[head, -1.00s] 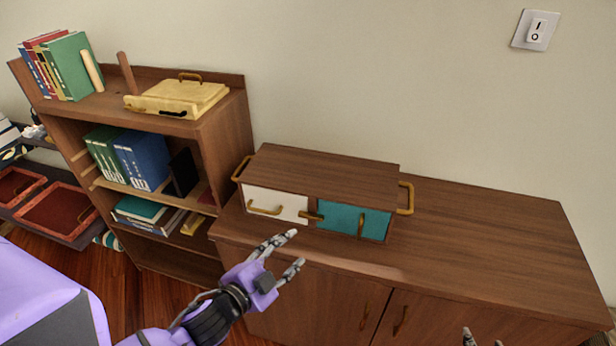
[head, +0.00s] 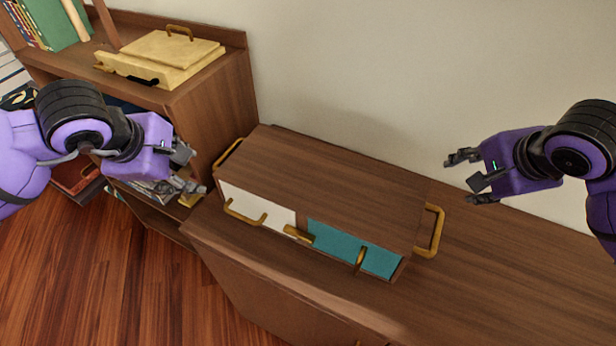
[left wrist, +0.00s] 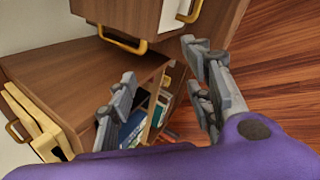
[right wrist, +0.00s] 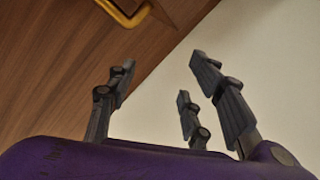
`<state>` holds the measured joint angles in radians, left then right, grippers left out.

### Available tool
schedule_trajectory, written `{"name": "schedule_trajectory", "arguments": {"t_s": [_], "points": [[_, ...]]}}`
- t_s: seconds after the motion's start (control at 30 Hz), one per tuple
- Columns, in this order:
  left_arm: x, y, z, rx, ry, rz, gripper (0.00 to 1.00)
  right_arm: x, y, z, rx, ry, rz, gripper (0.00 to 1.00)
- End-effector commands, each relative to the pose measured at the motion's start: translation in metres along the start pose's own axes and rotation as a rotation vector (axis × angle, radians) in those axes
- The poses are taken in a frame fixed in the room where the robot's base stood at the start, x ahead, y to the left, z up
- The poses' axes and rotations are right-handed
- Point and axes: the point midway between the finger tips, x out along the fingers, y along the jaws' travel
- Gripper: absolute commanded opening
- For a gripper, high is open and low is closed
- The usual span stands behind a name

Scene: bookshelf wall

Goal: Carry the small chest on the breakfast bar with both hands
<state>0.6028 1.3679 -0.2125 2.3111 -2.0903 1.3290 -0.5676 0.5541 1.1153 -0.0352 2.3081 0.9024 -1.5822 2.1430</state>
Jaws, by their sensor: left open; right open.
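The small chest (head: 330,185) is a long brown wooden box with a white front panel, a teal front panel and brass handles on both ends. It sits on the brown breakfast bar (head: 490,285). My left gripper (head: 192,172) is open and empty, just left of the chest's left end handle (head: 228,152). That handle also shows in the left wrist view (left wrist: 122,42), ahead of the open fingers. My right gripper (head: 468,178) is open and empty, above and to the right of the right end handle (head: 433,231). That handle shows at the top of the right wrist view (right wrist: 122,12).
A wooden bookshelf (head: 225,100) stands left of the bar, close behind my left arm. A yellow case (head: 160,60) and a green book (head: 55,22) are on its top. The bar's top is clear right of the chest. The wall is behind.

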Motion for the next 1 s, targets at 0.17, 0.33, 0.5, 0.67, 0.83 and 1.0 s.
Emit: {"name": "schedule_trajectory", "arguments": {"t_s": [0.17,0.33,0.5,0.67,0.83,1.0], "points": [[-0.001,-0.003,-0.024,0.059,0.103,-0.015,0.47,0.000,0.016,-0.004,0.192,0.024,0.063,0.47],[-0.001,-0.004,-0.024,0.066,0.101,-0.017,0.47,0.000,0.016,-0.004,0.224,0.026,0.061,0.47],[-0.001,-0.004,-0.024,0.064,0.099,-0.017,0.47,0.000,0.015,-0.004,0.222,0.025,0.061,0.47],[0.008,-0.004,-0.024,0.062,0.097,-0.019,0.47,0.009,0.016,-0.004,0.223,0.025,0.062,0.47],[0.034,-0.005,-0.026,0.060,0.095,-0.021,0.47,0.035,0.018,-0.005,0.222,0.025,0.063,0.47],[0.068,-0.006,-0.029,0.059,0.095,-0.021,0.47,0.069,0.020,-0.005,0.223,0.025,0.063,0.47]]}}
